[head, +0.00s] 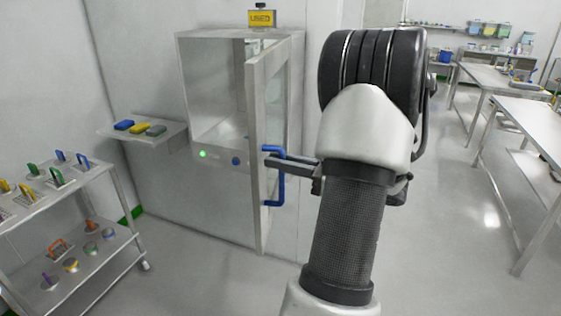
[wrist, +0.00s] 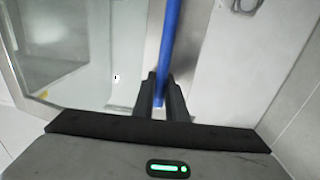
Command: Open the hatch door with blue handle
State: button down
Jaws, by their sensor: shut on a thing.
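The hatch door (head: 258,120) stands swung out from the front of the hatch box (head: 210,165), so the inside of the box shows to the left of it. Its blue handle (head: 281,180) is an upright bar on the door's outer side. My gripper (head: 272,163) reaches the handle from the right and is shut on it. In the wrist view the blue handle (wrist: 168,50) runs down between the two dark fingers (wrist: 160,105). The glass of the door fills the left of the wrist view. My forearm hides part of the room behind it.
A wall shelf (head: 160,135) with colored items is left of the hatch. A steel cart (head: 100,225) with tools stands at the lower left. A yellow sign (head: 262,19) sits on top of the box. Steel tables (head: 530,120) line the right; the floor between is clear.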

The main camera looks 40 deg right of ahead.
jog(key=shift+a+f, duration=0.1)
jog(key=c, duration=2)
grip_release()
jog(key=shift+c, duration=0.2)
jog(key=v, duration=1.7)
jog(key=shift+s+b, duration=0.2)
jog(key=shift+b, duration=0.2)
